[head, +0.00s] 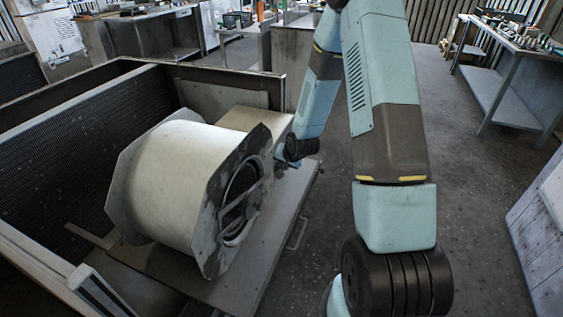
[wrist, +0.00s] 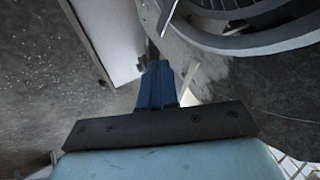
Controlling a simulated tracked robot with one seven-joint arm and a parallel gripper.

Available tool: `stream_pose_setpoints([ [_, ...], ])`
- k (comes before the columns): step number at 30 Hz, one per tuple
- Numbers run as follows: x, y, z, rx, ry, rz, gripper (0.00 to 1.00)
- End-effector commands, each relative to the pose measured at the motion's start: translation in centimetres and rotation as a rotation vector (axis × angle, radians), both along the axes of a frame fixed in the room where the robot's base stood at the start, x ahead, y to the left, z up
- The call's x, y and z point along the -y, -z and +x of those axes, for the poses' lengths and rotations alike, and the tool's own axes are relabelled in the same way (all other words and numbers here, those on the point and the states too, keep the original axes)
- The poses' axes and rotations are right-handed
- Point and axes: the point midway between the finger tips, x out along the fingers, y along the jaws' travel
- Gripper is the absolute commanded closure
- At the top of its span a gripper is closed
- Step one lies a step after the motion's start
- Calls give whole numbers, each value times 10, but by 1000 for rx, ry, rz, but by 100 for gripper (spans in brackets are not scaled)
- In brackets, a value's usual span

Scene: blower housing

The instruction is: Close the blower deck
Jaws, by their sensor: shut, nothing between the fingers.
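The blower deck (head: 243,283) is a flat grey panel. It sticks out of the open-topped housing (head: 190,72) toward the right. A bar handle (head: 298,233) sits on its outer edge. The cream blower drum (head: 172,185) with dark-edged end plates stands on the deck. My gripper (head: 281,166) is beside the blower's far right side, above the deck, and partly hidden by my wrist. In the wrist view its blue fingers (wrist: 157,78) are together and empty. The blower's round inlet (wrist: 255,40) is close by at upper right. I cannot tell whether the fingers touch anything.
A cream box (head: 240,119) sits behind the drum. The grey floor (head: 480,215) right of the deck is open. A workbench (head: 510,85) stands at the back right, and a pale cabinet (head: 540,225) at the right edge. Benches (head: 150,35) stand behind the housing.

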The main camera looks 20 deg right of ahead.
Motion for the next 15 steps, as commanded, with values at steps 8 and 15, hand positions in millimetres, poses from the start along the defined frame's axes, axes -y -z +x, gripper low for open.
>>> stream_pose_setpoints([
  [8, -7, 34, 23, -2, -2, -1, 100],
  [15, -23, 46, 43, 1, -3, -1, 100],
])
